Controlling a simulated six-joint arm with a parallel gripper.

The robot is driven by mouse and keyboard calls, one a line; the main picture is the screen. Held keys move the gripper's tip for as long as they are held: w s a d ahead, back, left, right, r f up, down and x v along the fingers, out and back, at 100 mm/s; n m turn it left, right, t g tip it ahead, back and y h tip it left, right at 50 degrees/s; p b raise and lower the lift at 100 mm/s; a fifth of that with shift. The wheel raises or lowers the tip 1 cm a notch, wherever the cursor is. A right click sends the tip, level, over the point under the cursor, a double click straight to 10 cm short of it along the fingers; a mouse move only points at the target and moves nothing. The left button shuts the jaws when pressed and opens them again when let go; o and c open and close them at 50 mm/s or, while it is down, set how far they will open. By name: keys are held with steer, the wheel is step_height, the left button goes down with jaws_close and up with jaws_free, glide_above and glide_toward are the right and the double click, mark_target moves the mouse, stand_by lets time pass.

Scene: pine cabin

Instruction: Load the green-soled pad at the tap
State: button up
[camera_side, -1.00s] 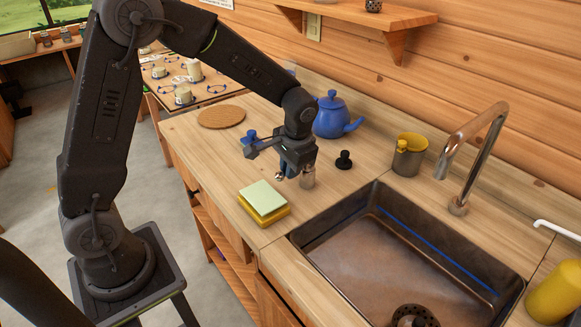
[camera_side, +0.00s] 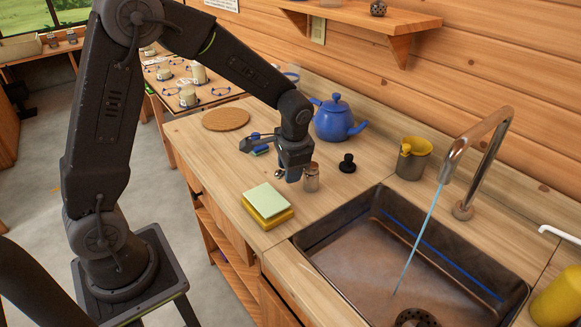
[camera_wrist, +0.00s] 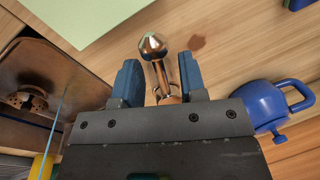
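The tap (camera_side: 474,145) pours a thin stream (camera_side: 418,238) into the sink (camera_side: 300,238).
A blue kettle (camera_side: 335,120) and a small black knob-like thing (camera_side: 347,163) stand behind my gripper. A grey cup with yellow (camera_side: 411,160) stands by the tap. A round cork mat (camera_side: 226,120) lies at the back left. A yellow bottle (camera_side: 556,297) is at the right.

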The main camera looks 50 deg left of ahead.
steer(key=shift+w+d+r, duration=0.1)
steer(key=shift+r, duration=0.45)
step_height(320, 180, up, 12)
steer(key=d, duration=0.2)
steer(key=shift+s+d+r, duration=0.2)
steer(key=shift+s+r, duration=0.05)
steer(key=shift+s, duration=0.15)
steer(key=shift+o, duration=0.2)
steer(key=o, duration=0.8)
steer(key=m+y, duration=0.3)
steer(key=m, duration=1.2)
glide_toward(257, 135)
steer(key=x, duration=1.2)
steer(key=shift+f, duration=0.2)
